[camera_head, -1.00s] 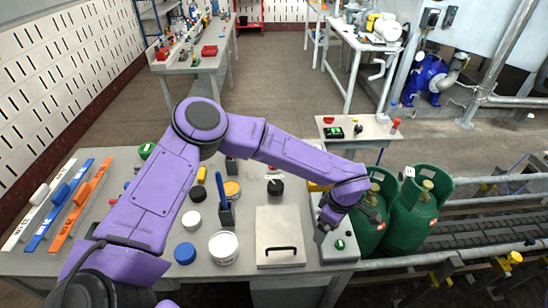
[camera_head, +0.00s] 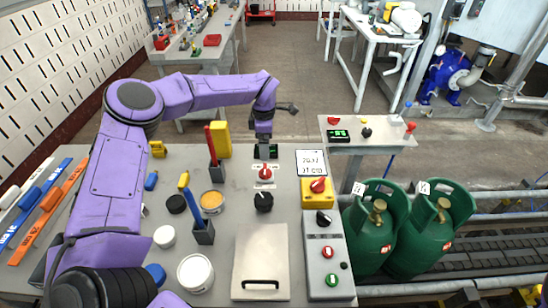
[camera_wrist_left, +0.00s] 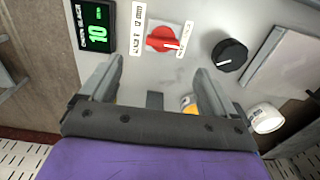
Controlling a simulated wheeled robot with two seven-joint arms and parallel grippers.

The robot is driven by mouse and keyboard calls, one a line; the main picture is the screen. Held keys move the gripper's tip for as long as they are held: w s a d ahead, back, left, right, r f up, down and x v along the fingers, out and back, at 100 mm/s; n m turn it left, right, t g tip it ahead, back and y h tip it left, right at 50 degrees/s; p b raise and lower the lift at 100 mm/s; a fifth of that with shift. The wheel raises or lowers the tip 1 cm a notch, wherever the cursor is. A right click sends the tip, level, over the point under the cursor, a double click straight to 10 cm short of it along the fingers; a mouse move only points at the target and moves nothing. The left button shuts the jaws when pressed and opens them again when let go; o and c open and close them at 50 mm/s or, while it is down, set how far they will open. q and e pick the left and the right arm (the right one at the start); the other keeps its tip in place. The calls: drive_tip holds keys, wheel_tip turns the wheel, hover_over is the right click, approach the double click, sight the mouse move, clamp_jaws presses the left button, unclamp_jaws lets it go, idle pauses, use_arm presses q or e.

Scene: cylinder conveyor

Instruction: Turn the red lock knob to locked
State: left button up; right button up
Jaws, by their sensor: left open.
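A red knob (camera_head: 265,173) sits on a white plate on the worktable, in front of a small black display with green digits (camera_head: 273,151). In the left wrist view the red knob (camera_wrist_left: 163,39) has a pale pointer line toward the right, with white labels at its sides; I cannot read them. Another red knob (camera_head: 318,185) sits on a yellow box, with a white sign behind it. My left gripper (camera_head: 264,150) points down just behind the first red knob. In the wrist view its fingers (camera_wrist_left: 157,72) are wide apart and empty, short of the knob. My right gripper is out of view.
A black knob (camera_head: 264,201) and a grey lidded box (camera_head: 262,262) stand in front of the knob. A yellow block (camera_head: 221,139) is left. A control box (camera_head: 324,262) and green gas cylinders (camera_head: 373,232) are at right.

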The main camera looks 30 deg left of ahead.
use_arm(q)
drive_tip(key=p, duration=0.2)
hover_over(265, 169)
drive_tip(key=f, duration=0.6)
drive_tip(key=shift+s+a, duration=0.1)
drive_tip(key=shift+s, duration=0.3)
drive_tip(key=f, duration=0.2)
drive_tip(key=w+f+p, duration=0.1)
drive_tip(key=f, duration=0.1)
drive_tip(key=shift+w+f, duration=0.1)
drive_tip(key=shift+w, duration=0.05)
drive_tip(key=shift+s+r, duration=0.2)
drive_tip(key=shift+s, duration=0.1)
drive_tip(key=c, duration=1.1)
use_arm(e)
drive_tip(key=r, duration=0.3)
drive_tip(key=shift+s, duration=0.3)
